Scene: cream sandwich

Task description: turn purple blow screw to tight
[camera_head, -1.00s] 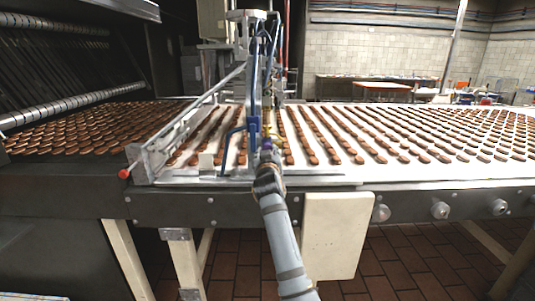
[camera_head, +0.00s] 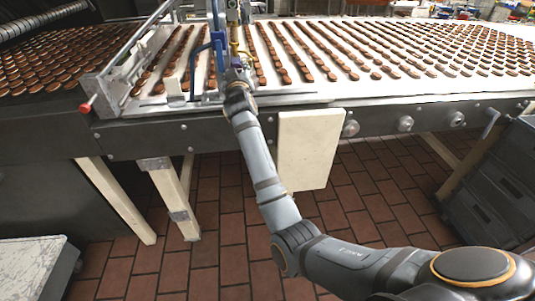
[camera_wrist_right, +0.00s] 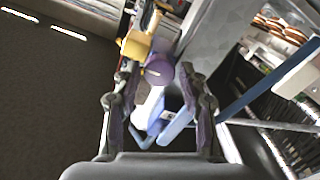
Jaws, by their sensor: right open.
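The purple screw (camera_wrist_right: 159,73) shows in the right wrist view as a round purple knob below a yellow fitting (camera_wrist_right: 136,44). My right gripper (camera_wrist_right: 160,82) is open, with one finger on each side of the knob. I see gaps between the knob and both fingers, and cannot tell how deep it sits between them. In the head view my right gripper (camera_head: 236,73) is at the front of the depositing machine and hides most of the screw. My left gripper is not in view.
Blue pipes (camera_head: 216,44) stand close beside my right gripper. The conveyor (camera_head: 390,101) carries many rows of brown biscuits. A red-tipped rail (camera_head: 85,107) is at left. A pale panel (camera_head: 308,150) hangs below the belt. Grey crates (camera_head: 495,185) stand at right.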

